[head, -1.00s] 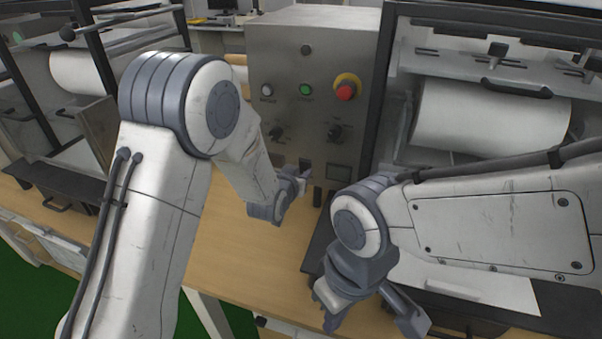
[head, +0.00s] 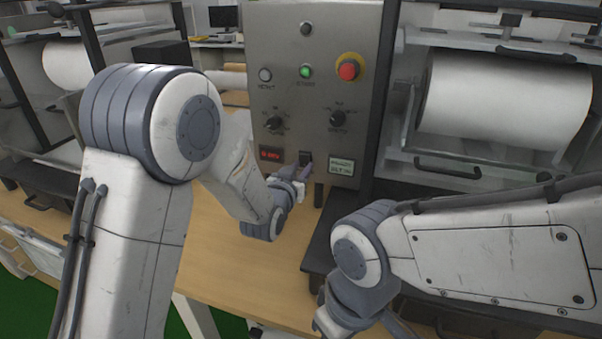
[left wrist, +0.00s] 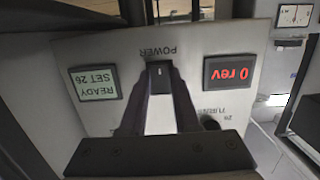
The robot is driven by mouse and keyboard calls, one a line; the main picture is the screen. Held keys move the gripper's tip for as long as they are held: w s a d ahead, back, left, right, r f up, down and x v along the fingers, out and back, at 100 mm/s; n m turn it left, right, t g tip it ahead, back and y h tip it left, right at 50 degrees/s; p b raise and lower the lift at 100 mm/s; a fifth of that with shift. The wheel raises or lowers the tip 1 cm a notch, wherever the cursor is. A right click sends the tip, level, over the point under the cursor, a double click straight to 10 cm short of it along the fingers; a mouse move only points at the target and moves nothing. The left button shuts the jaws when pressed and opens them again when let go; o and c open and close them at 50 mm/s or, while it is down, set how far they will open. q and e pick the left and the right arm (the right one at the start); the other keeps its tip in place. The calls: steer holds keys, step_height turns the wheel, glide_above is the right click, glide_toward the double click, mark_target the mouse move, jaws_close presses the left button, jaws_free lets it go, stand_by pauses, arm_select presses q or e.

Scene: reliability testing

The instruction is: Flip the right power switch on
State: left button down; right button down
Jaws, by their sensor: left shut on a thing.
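The power switch (head: 306,157) is a small black rocker low on the grey control panel (head: 345,40). In the left wrist view, which shows the panel upside down, the switch (left wrist: 160,75) sits under the POWER label. My left gripper (head: 303,176) is at the panel, its two dark fingers (left wrist: 159,88) shut on the switch from either side. The red "0 rev" display (left wrist: 230,73) and the "READY SET 26" display (left wrist: 95,84) are both lit. My right gripper (head: 362,325) is low in the head view, fingers spread, tips cut off.
The panel also carries a red emergency button (head: 347,70), a green button (head: 306,71) and two knobs, one of them the right knob (head: 337,118). A machine with a white roll (head: 505,100) stands at right. The wooden table (head: 235,280) is bare in front.

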arm_select(q)
steer(key=c, duration=0.6)
jaws_free()
steer(key=shift+c, duration=0.2)
steer(key=shift+s, duration=0.1)
steer(key=b+v, duration=0.4)
steer(key=v, duration=0.6)
steer(key=shift+s+a, duration=0.15)
steer(key=shift+s, duration=0.05)
